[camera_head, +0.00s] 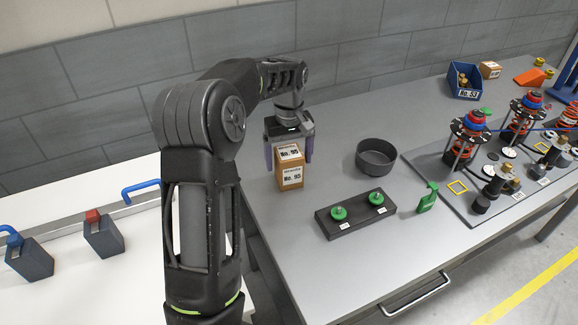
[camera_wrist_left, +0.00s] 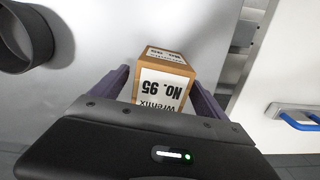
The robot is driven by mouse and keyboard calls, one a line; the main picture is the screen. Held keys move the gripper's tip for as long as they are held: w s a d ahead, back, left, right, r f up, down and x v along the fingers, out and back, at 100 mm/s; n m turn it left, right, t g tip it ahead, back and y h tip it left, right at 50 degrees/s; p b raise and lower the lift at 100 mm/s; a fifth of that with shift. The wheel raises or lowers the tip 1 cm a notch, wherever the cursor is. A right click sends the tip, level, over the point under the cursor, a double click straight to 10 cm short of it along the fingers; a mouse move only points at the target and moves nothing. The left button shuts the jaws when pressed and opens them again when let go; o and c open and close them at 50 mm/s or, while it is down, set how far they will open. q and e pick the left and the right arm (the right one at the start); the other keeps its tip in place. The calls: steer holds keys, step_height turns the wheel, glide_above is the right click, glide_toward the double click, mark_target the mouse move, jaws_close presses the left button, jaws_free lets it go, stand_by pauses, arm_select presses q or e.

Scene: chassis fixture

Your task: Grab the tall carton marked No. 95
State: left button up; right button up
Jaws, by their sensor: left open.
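The tall carton marked No. 95 (camera_head: 291,177) is brown with white labels and stands upright on the grey table near its left end. It also shows in the left wrist view (camera_wrist_left: 164,82), between the fingers. My left gripper (camera_head: 289,158) points down over the carton, with one purple finger on each side of it. The fingers are open, and I cannot tell whether either touches the carton. The carton's lower part is hidden by the gripper body in the wrist view. My right gripper is not in view.
A dark round bowl (camera_head: 376,157) stands right of the carton. A black block with green knobs (camera_head: 355,214) lies in front, with a green part (camera_head: 427,198) beside it. A fixture board (camera_head: 479,207) and blue bin (camera_head: 466,82) are farther right. Bare table lies between carton and bowl.

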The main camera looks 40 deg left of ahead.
mark_target(289, 172)
arm_select(q)
steer(key=shift+f, duration=0.15)
steer(key=shift+f+p, duration=0.3)
step_height(289, 172, down, 4)
steer(key=shift+s+d+r+p, duration=0.1)
steer(key=shift+r+p, duration=0.1)
steer(key=shift+p, duration=0.35)
steer(key=shift+f, duration=0.4)
steer(key=shift+c, duration=0.5)
jaws_close()
steer(key=shift+r, duration=0.1)
